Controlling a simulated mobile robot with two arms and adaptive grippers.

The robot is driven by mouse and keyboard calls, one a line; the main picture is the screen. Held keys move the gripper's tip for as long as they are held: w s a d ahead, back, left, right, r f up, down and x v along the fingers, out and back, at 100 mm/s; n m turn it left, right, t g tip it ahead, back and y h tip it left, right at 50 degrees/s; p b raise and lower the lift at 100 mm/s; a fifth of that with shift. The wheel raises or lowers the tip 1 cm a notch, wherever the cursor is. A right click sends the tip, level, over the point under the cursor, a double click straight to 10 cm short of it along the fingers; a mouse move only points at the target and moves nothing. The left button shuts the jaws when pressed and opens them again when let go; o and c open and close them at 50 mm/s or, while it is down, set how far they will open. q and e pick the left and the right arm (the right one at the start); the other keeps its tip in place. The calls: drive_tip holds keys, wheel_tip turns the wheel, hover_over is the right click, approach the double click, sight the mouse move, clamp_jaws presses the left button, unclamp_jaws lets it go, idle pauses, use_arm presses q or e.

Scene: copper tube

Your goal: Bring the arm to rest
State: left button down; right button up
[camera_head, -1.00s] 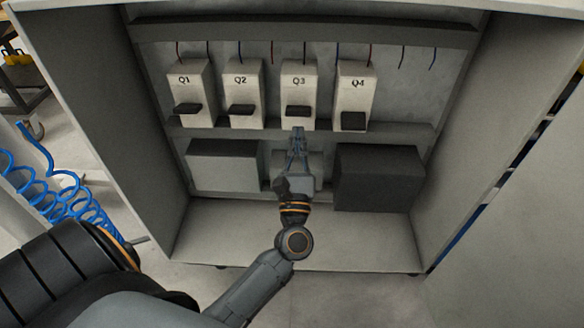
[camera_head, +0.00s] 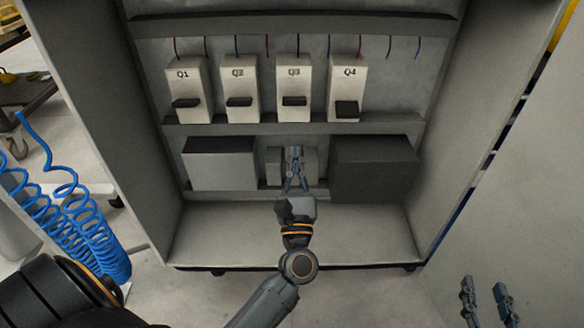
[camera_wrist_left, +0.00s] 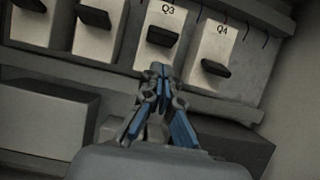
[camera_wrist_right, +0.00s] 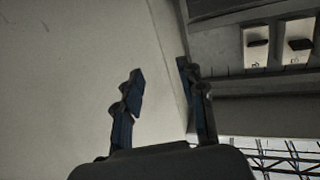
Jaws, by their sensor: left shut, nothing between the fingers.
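My left gripper (camera_head: 294,153) is shut and empty. It is inside the cabinet, in front of the small grey box (camera_head: 275,165) on the lower row and below the breaker Q3 (camera_head: 291,87). In the left wrist view its closed fingertips (camera_wrist_left: 160,70) appear just below Q3 and apart from its lever. My right gripper (camera_head: 485,293) is open and empty at the bottom right, in front of the cabinet's right side. Its spread fingers also show in the right wrist view (camera_wrist_right: 160,72).
Breakers Q1 (camera_head: 187,87), Q2 (camera_head: 239,87) and Q4 (camera_head: 346,87) stand beside Q3; Q4's lever sits lower than the others. A shelf edge (camera_head: 250,127) runs below them. A blue coiled hose (camera_head: 85,235) hangs at left.

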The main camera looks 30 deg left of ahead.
drive_tip(key=shift+a+r+t, duration=0.1)
drive_tip(key=shift+r+t, duration=0.2)
drive_tip(key=shift+r, duration=0.2)
